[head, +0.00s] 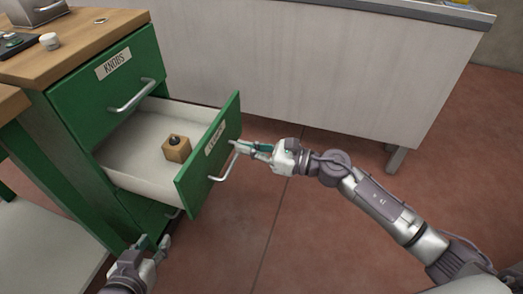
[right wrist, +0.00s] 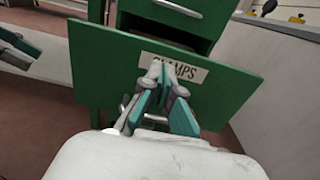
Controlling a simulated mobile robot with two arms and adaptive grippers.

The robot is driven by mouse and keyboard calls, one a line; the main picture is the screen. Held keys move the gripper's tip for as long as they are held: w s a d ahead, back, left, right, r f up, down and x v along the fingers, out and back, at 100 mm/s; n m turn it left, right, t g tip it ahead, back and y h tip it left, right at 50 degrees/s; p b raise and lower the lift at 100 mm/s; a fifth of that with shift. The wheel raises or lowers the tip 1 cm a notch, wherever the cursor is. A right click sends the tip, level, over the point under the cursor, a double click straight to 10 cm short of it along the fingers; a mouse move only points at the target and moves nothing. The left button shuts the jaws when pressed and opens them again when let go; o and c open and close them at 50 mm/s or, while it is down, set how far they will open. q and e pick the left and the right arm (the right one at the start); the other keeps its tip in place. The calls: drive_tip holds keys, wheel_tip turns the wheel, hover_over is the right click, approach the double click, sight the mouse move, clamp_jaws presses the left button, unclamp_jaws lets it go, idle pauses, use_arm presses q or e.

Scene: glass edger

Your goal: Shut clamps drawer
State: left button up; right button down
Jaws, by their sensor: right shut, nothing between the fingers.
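The clamps drawer (head: 207,165) is a green-fronted drawer pulled well out of the green cabinet (head: 62,140), below the knobs drawer (head: 108,88). Its white tray holds a wooden block with a dark knob (head: 177,148). The right wrist view shows its front with the "CLAMPS" label (right wrist: 190,73). My right gripper (head: 246,146) is shut and empty at the drawer front, beside the label and above the handle (head: 227,168). I cannot tell whether it touches the front. My left gripper (head: 153,245) is low at the bottom left, near the cabinet's base, its fingers apart.
The knobs drawer above is shut. A white-panelled counter (head: 300,70) stands behind and to the right of the open drawer. A white knob-like piece (head: 50,41) sits on the wooden cabinet top. Red tiled floor (head: 300,240) lies open in front.

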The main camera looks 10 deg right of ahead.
sight(209, 139)
drive_tip(key=x, duration=0.6)
drive_tip(key=shift+w+a, duration=0.3)
drive_tip(key=shift+a, duration=0.2)
use_arm(q)
drive_tip(key=shift+w+r, duration=0.1)
use_arm(e)
drive_tip(key=shift+a, duration=0.1)
